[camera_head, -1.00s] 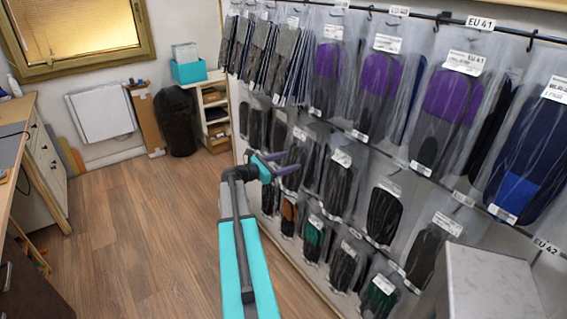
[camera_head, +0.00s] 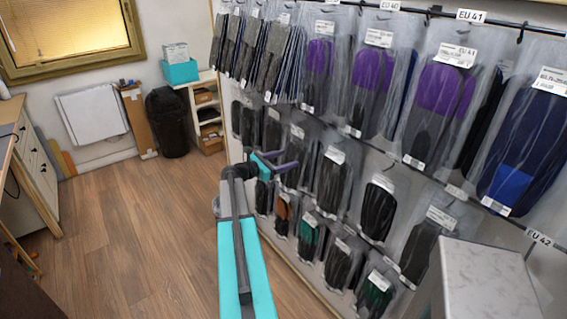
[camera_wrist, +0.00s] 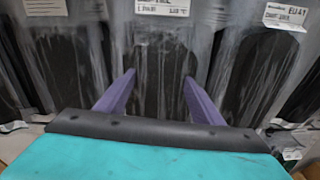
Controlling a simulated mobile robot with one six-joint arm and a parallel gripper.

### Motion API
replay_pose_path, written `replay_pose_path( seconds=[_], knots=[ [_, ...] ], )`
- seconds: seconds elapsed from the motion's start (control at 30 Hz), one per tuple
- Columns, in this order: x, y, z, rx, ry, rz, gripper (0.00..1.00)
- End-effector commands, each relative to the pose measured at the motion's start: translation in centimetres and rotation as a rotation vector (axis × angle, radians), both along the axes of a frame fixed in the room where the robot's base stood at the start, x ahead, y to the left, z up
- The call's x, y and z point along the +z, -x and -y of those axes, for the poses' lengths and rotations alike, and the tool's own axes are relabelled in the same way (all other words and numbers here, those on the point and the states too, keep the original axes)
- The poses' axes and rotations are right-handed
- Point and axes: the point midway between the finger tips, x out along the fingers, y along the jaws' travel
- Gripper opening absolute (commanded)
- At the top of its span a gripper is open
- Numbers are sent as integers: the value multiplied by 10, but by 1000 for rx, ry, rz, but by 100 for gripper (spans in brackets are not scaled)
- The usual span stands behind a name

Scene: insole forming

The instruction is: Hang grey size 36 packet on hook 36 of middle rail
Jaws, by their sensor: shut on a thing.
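My gripper (camera_head: 278,163) is at the middle row of hanging packets, to the left of the picture's centre. In the wrist view its two purple fingers (camera_wrist: 158,78) stand either side of a clear packet with a dark grey insole (camera_wrist: 158,55) and a white label at its top. The gripper is shut on this packet; its size print is too small to read. The middle rail (camera_head: 455,192) runs behind the upper packets and carries an EU 42 tag (camera_head: 538,237) at the right. Hook 36 cannot be made out.
A marble-topped cabinet (camera_head: 487,280) stands at the lower right. The wooden floor (camera_head: 130,220) at the left is clear.

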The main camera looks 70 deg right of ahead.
Motion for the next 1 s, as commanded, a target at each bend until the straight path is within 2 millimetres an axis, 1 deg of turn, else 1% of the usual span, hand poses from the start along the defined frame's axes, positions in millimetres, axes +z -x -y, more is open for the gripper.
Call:
replay_pose_path(
  seconds=[0.17,0.93,0.97,1.0],
  knots=[
    [-2,1,1,0,0,0,37],
    [-1,1,1,1,0,0,37],
    [-1,1,1,1,0,0,63],
    [-1,1,1,1,0,0,70]
  ],
)
